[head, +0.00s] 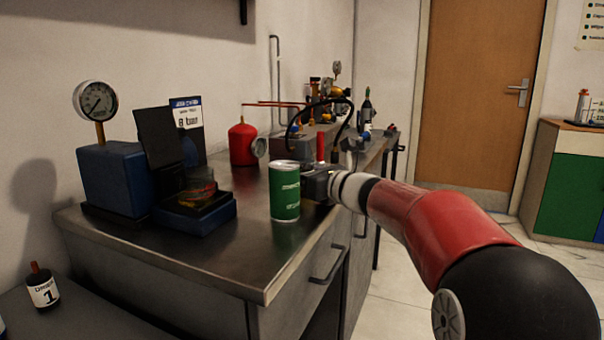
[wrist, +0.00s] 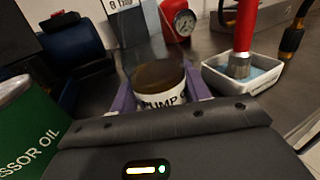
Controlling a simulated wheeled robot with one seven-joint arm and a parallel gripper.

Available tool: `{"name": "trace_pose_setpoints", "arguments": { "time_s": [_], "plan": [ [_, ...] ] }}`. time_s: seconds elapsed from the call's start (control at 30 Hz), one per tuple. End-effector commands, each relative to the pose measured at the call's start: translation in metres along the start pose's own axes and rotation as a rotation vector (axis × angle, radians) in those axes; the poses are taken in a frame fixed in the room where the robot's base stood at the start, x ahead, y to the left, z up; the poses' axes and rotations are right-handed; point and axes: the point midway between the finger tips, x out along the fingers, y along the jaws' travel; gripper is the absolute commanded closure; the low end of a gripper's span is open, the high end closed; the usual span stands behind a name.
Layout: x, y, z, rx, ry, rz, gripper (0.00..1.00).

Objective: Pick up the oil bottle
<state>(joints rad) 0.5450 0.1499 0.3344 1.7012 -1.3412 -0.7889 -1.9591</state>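A round bottle (wrist: 160,87) with a dark brown top and a white label reading "PUMP O..." is between the two purple fingers of my gripper (wrist: 158,92) in the wrist view. The fingers lie close along both its sides; whether they press on it is unclear. In the head view my gripper is low over the bench, behind and right of a green can (head: 285,195); its fingers and the bottle are hidden there. The green can also shows in the wrist view (wrist: 28,135), at left, with lettering ending "SSOR OIL".
The metal bench (head: 240,225) holds a blue gauge block (head: 115,178), a red gauge cylinder (head: 243,143) and dark equipment at left. In the wrist view, a white tray (wrist: 215,80) with a red-handled tool (wrist: 244,40) stands right of the bottle. The front bench corner is clear.

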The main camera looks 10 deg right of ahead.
Motion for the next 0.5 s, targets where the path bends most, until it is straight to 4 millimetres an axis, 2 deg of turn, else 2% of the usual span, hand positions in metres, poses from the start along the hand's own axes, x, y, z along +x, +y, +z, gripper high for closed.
{"name": "trace_pose_setpoints", "arguments": {
  "time_s": [0.03,0.2,0.5],
  "plan": [
    [-0.0001,0.0000,0.0000,0.000,0.000,0.000,0.60],
    [-0.0002,0.0001,0.0005,0.000,-0.001,0.000,0.80],
    [-0.0002,0.0001,0.0014,0.000,-0.001,0.000,0.80]
  ]
}}
